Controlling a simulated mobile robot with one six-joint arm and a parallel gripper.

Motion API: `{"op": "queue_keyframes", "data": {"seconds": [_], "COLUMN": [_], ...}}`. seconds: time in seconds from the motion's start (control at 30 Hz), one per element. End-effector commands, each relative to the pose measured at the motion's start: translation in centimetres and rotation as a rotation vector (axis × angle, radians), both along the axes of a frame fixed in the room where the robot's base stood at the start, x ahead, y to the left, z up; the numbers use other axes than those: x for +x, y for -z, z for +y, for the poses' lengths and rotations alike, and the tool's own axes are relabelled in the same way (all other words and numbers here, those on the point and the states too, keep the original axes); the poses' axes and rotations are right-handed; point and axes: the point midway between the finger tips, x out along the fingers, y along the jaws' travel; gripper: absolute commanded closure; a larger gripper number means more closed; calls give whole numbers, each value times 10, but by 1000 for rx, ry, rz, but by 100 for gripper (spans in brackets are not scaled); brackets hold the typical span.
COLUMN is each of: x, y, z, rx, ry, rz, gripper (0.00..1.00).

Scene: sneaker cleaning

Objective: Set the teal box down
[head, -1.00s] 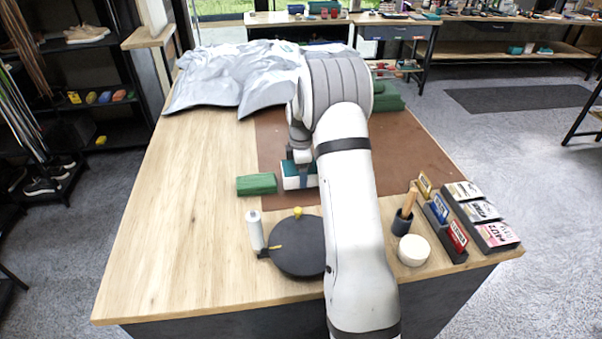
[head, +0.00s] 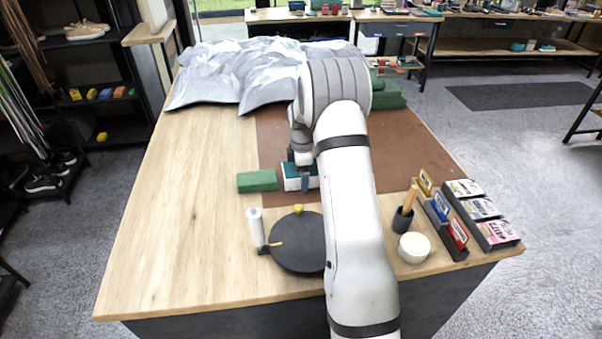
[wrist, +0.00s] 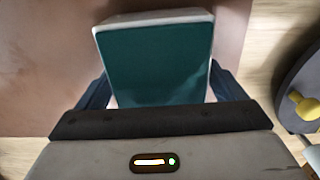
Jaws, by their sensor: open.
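The teal box (head: 291,184), with a teal top and white sides, sits at the front left edge of the brown mat (head: 410,158) on the wooden table. In the wrist view the teal box (wrist: 155,62) lies between the two dark fingers of my gripper (wrist: 160,95). The fingers are open, one on each side of the box. In the head view my gripper (head: 304,180) is low over the box, and my arm hides part of it. The box looks level and appears to rest on the surface.
A green block (head: 257,181) lies just left of the box. A dark round disc (head: 298,245) with a yellow knob and a white roll (head: 256,228) stand in front. A brush cup (head: 402,220), white bowl (head: 413,247) and card rack (head: 448,228) are at right. Grey cloth (head: 235,75) covers the back.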

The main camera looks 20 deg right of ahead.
Motion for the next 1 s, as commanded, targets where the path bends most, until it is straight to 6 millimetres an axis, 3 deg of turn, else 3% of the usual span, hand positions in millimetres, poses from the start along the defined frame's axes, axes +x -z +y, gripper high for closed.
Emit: {"op": "queue_keyframes", "data": {"seconds": [0.17, 0.5, 0.77, 0.87, 1.0], "x": [1, 1, 0, -6, -36], "y": [-16, -87, -120, -132, -163], "z": [0, 0, 1, 6, 24], "rx": [-1, -1, 0, -2, -4], "ry": [0, -1, 1, 30, 163], "rz": [-4, -5, -2, -10, -41], "gripper": [10, 10, 10, 10, 10]}}
